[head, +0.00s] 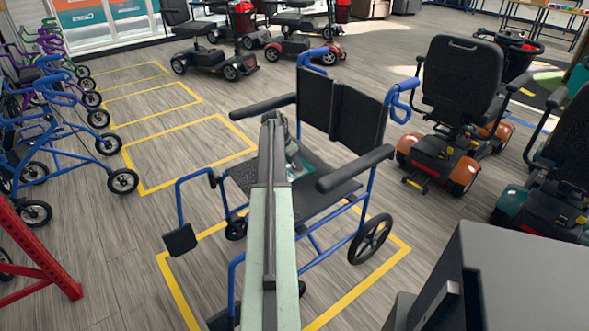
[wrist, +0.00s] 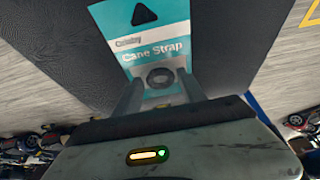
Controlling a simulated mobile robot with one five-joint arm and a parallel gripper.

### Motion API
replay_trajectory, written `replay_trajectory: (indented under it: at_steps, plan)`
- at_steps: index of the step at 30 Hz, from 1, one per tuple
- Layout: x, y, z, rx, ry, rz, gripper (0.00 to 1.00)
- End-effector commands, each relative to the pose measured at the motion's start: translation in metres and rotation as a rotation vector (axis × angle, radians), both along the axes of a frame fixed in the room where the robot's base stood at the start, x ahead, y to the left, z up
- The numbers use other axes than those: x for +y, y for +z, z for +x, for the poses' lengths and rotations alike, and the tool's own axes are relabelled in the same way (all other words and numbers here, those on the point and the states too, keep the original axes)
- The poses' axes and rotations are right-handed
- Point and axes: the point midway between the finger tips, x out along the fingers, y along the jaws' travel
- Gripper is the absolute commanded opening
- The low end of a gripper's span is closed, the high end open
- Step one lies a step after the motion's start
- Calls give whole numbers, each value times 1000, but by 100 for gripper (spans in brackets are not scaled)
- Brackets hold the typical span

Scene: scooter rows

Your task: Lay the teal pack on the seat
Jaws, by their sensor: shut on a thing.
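The teal and white pack (wrist: 152,50), printed "Cane Strap", shows in the wrist view with its hang hole at the far end. My gripper (wrist: 159,88) is shut on its near end, one finger at each side. The black seat (wrist: 235,35) of the blue-framed wheelchair lies behind the pack. In the head view my arm reaches over the front of the wheelchair, and my gripper (head: 292,150) is above the seat (head: 318,198), between the armrests. The pack is mostly hidden there by my arm. I cannot tell whether it touches the seat.
The wheelchair's black backrest (head: 341,112) stands behind my gripper. Its armrests (head: 355,168) flank the seat. Blue rollators (head: 60,140) stand at left, mobility scooters (head: 455,115) at right and back. A red frame (head: 40,255) is at lower left. Yellow-marked floor bays lie at left.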

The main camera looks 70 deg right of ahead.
Motion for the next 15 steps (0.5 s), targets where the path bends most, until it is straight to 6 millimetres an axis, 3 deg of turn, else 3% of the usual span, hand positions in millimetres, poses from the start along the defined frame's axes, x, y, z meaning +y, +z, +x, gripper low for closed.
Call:
replay_trajectory:
  at_steps: [1,3,15]
  plan:
    - [0,-17,0,0,0,0,7]
    - [0,-28,0,0,0,0,7]
    - [0,-30,-1,0,-1,0,7]
